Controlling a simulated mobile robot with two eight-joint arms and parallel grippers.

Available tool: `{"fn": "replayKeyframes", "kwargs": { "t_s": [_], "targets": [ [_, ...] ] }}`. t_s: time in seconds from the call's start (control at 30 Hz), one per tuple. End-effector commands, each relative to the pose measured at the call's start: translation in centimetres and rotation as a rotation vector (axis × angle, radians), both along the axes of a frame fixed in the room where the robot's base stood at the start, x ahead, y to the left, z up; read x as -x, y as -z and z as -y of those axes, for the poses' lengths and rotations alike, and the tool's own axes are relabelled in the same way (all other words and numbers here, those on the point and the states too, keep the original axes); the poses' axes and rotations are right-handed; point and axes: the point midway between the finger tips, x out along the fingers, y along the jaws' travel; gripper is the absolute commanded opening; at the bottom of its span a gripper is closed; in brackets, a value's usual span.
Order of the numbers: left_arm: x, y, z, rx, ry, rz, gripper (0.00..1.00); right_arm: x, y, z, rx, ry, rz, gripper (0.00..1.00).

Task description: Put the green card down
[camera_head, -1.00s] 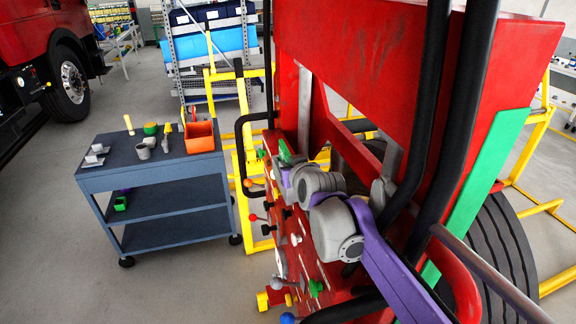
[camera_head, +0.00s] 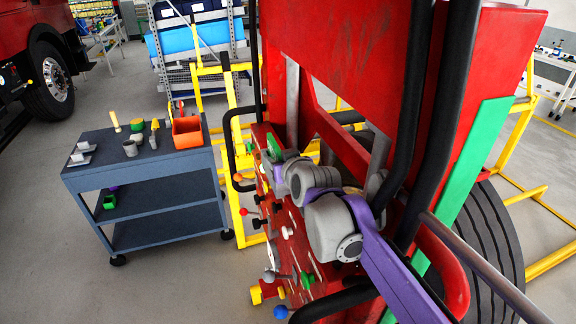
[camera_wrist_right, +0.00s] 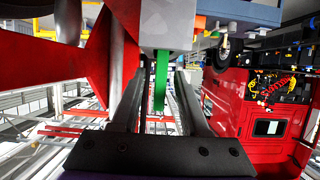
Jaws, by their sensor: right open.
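The green card shows in the right wrist view as a narrow upright green strip (camera_wrist_right: 160,82), under a grey block and between my finger lines. In the head view a small green piece (camera_head: 274,148), likely the same card, is at the top of the red panel, beside the end of my arm. My right gripper (camera_wrist_right: 158,75) is open, with a visible gap between each finger and the green strip. In the head view its fingers are mostly hidden behind my grey and purple arm. My left gripper is not in view.
A red frame with black bars (camera_head: 430,120) and a long green strip (camera_head: 480,160) stands close around my arm. The red panel (camera_head: 290,240) carries several coloured knobs. A dark blue cart (camera_head: 150,165) with an orange bin (camera_head: 187,132) stands left. Floor in front of it is clear.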

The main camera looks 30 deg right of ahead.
Motion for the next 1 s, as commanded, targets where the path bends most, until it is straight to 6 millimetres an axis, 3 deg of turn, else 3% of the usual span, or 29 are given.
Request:
{"fn": "replayKeyframes", "kwargs": {
  "t_s": [0.2,0.43,0.63,1.0],
  "targets": [
    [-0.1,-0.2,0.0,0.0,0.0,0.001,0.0,4.2,-1.8,-1.0,0.0,0.001,0.0,0.45],
    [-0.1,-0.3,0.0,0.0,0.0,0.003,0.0,7.3,-3.1,-1.7,0.0,0.001,0.0,0.45],
    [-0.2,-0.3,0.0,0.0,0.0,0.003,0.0,8.4,-3.6,-2.0,-0.001,0.0,0.0,0.45],
    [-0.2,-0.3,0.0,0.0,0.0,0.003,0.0,8.5,-3.6,-2.0,0.0,0.0,0.0,0.45]
  ]
}}
